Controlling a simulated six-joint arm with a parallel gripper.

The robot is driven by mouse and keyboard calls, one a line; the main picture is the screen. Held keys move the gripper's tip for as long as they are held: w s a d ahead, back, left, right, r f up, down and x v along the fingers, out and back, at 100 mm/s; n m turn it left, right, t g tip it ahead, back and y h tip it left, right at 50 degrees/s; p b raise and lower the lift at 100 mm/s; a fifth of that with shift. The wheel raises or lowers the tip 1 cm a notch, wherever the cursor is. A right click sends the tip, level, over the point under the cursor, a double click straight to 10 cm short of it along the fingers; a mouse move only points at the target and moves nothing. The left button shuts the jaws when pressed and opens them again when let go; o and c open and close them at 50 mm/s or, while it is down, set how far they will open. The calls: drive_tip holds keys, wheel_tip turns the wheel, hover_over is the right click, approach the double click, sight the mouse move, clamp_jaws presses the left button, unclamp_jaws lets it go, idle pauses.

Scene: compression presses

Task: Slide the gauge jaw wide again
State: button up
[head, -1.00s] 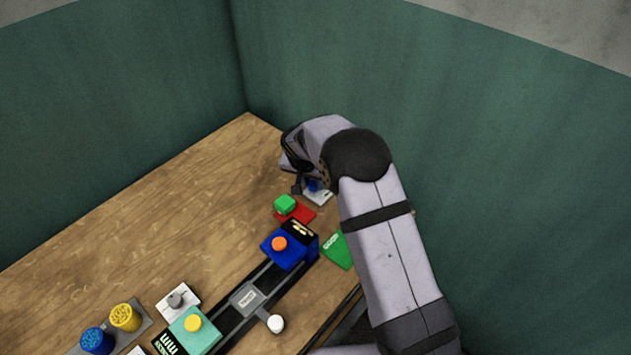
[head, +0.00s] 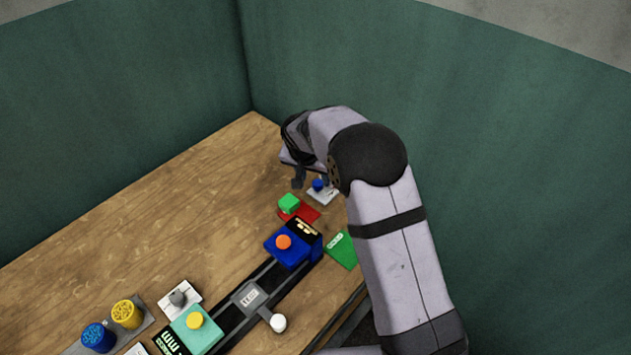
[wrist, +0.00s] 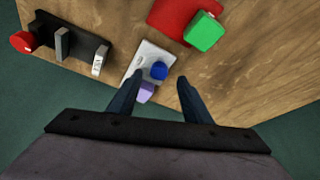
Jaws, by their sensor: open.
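In the wrist view a dark gauge-like fixture (wrist: 68,38) lies at the upper left, with a red knob (wrist: 22,41) at its left end. A grey upright jaw (wrist: 62,43) stands on it, apart from a pale marked upright (wrist: 99,61) to its right. My gripper (wrist: 158,88) is open and empty, with its fingers to the right of this fixture. A white plate with a blue knob (wrist: 158,70) shows between and beyond the fingertips, beside a purple block (wrist: 146,92). In the head view my arm hides the fixture.
A green cube (head: 289,203) sits on a red pad (head: 307,212), close to my gripper. A blue block with an orange button (head: 283,242), a dark rail with a grey slider (head: 248,297) and a teal block (head: 196,331) run along the front. The back left table (head: 150,220) is clear.

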drive_tip(key=shift+b+v, duration=0.35)
drive_tip(key=shift+v, duration=1.4)
drive_tip(key=shift+s, duration=0.1)
drive_tip(key=s+d+n+g, duration=0.1)
drive_tip(key=s+d, duration=0.3)
drive_tip(key=s, duration=0.6)
drive_tip(key=s+d+r+n+g+y+p, duration=0.1)
drive_tip(key=s+d, duration=0.3)
drive_tip(key=s, duration=0.7)
drive_tip(key=s+d+r+n+g+p, duration=0.1)
drive_tip(key=s+d, duration=0.3)
drive_tip(key=s, duration=0.7)
drive_tip(key=shift+s+n+g+y, duration=0.25)
drive_tip(key=shift+n+g, duration=0.25)
drive_tip(key=shift+n, duration=0.3)
